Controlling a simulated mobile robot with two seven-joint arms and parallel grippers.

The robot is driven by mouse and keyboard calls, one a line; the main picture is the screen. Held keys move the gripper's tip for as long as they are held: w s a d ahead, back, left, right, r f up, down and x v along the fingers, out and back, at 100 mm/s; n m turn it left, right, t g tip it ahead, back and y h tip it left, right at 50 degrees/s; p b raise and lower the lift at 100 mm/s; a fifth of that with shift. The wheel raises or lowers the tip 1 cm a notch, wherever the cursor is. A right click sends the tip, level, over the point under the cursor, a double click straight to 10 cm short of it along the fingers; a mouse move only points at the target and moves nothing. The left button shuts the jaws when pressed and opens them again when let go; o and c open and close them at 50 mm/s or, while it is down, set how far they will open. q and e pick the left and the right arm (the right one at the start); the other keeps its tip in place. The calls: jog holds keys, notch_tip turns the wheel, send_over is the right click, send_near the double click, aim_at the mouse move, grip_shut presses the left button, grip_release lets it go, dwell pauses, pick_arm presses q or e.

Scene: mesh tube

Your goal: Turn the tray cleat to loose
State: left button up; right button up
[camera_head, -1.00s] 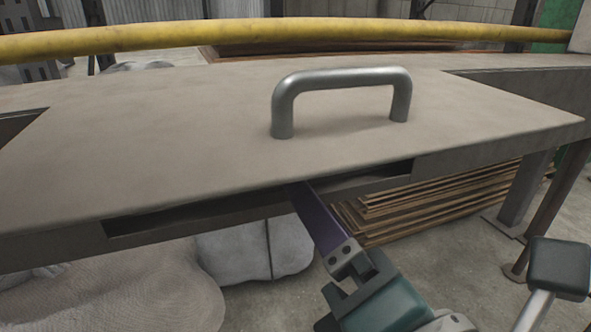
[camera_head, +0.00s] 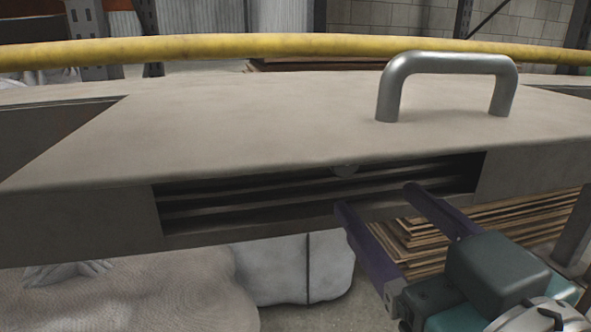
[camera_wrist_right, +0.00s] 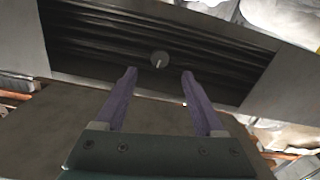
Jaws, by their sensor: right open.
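The cleat looks to be a small round grey knob (camera_head: 346,170) at the top edge of the dark slot in the table's front. In the right wrist view the knob (camera_wrist_right: 160,59) shows a pale line on its face. My right gripper (camera_head: 376,196) is open and empty, its two purple fingers pointing at the slot. In the right wrist view the fingertips (camera_wrist_right: 158,74) lie on either side of the knob's line, apart from it. The tray itself I cannot make out for sure; slats (camera_head: 270,190) show inside the slot. My left gripper is out of view.
A grey metal handle (camera_head: 447,66) stands on the tabletop (camera_head: 230,130). A yellow pipe (camera_head: 230,46) runs along the back. Stacked boards (camera_head: 500,222) lie below the table at right, and pale sacks (camera_head: 290,268) below the middle.

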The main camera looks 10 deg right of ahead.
aim_at(348, 168)
jog(key=w, duration=0.7)
jog(key=shift+w+a, duration=0.1)
jog(key=shift+w, duration=0.25)
grip_shut()
